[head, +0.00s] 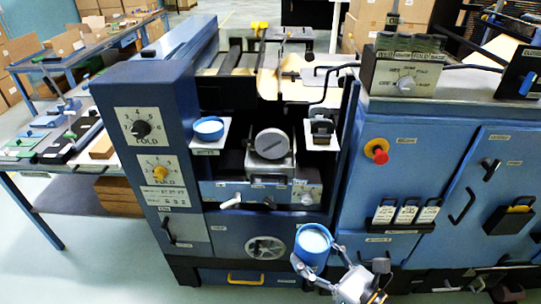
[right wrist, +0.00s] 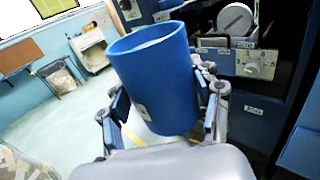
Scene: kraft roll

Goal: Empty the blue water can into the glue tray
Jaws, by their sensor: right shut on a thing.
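My right gripper (head: 320,262) is shut on a blue can (head: 311,252) low in front of the machine. The can's open top faces up and shows a pale surface inside in the head view. In the right wrist view the same blue can (right wrist: 155,85) stands between the two fingers, and its inside is mostly hidden. A grey metal tray-like unit (head: 270,168) with a round grey cap sits in the machine's middle bay, above and left of the can. I cannot tell for sure that it is the glue tray. My left gripper is not in view.
A round blue dish (head: 208,127) with pale contents sits on a small white shelf left of the bay. A dark item (head: 321,128) sits on the right shelf. A panel with levers and a knob (head: 262,193) juts out below the bay. A red button (head: 379,155) is at right.

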